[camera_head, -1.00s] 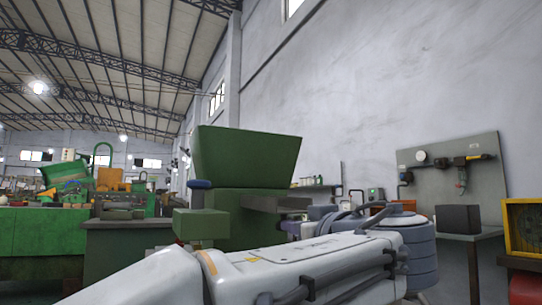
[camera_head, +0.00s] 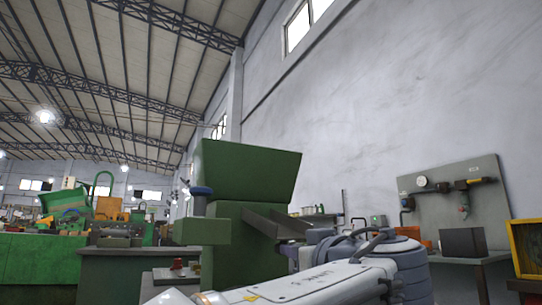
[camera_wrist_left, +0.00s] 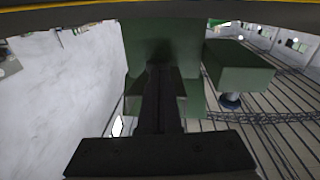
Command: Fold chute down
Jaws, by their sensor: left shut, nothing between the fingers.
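The green machine (camera_head: 240,190) stands in the middle, with a wide hopper-like top. The dark grey chute (camera_head: 272,223) comes off its right side and slopes down to the right, its lower end close to my left gripper (camera_head: 308,243). The gripper's fingertips are hard to make out in the head view. In the left wrist view, which looks upside down, my left gripper (camera_wrist_left: 160,75) is shut and empty and points toward the green machine (camera_wrist_left: 165,40). I cannot tell there whether it touches the chute. My right gripper is out of view.
A dark box (camera_head: 462,242) stands on a table at right, below a grey gauge panel (camera_head: 455,205). A yellow-framed box (camera_head: 526,248) is at the far right. Green benches stand at left.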

